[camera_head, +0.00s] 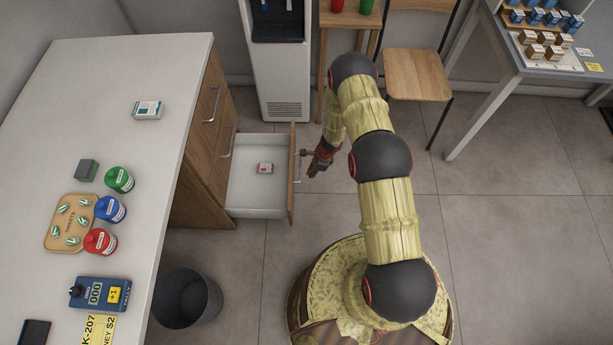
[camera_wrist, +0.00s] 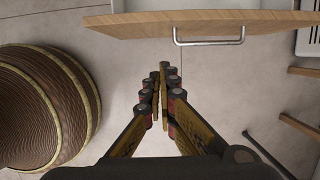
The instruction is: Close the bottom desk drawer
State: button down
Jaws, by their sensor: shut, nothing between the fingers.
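The bottom desk drawer (camera_head: 257,206) is pulled out to the right from the wooden desk (camera_head: 200,130). A small red and white box (camera_head: 265,168) lies inside it. Its wooden front (camera_head: 291,190) carries a metal handle (camera_head: 298,166); in the wrist view the drawer front (camera_wrist: 200,22) and its handle (camera_wrist: 208,42) are at the top. My gripper (camera_head: 312,172) is just right of the drawer front, near the handle. In the wrist view my gripper (camera_wrist: 163,70) is shut and empty, with its tips below the handle and apparently apart from it.
A dark bin (camera_head: 186,298) stands on the floor below the drawer. A water dispenser (camera_head: 278,60) stands behind it, with a wooden stool (camera_head: 345,25) and a chair (camera_head: 416,74) to the right. Bottles and boxes are on the white counter (camera_head: 150,75).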

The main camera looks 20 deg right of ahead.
jog(key=w+a+f+b, duration=0.1)
jog(key=a+f+b, duration=0.3)
jog(key=f, duration=0.4)
jog(key=shift+w+a+f, duration=0.2)
jog(key=shift+w+a, duration=0.2)
jog(key=shift+a, duration=0.5)
